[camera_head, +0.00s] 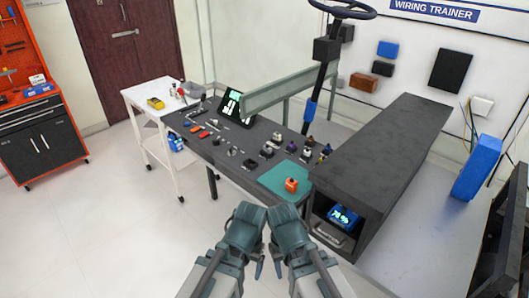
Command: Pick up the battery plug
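A small orange block-shaped piece (291,185) that looks like a plug sits on the teal mat (270,180) at the near right end of the dark bench. I cannot tell for certain that it is the battery plug. My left gripper (247,218) and my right gripper (284,217) are side by side in front of the bench, nearer to me than the mat. Nothing is seen held in either one, and their finger gaps are too unclear to tell open from shut. A unit with a lit display (343,216) sits inside the dark housing's opening.
Several small connectors and parts (268,152) lie on the dark bench. A large dark housing (385,150) rises right of the mat. A steering column (318,90) and grey rail (270,95) stand behind. A white cart (150,95) is at left. The floor at left is clear.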

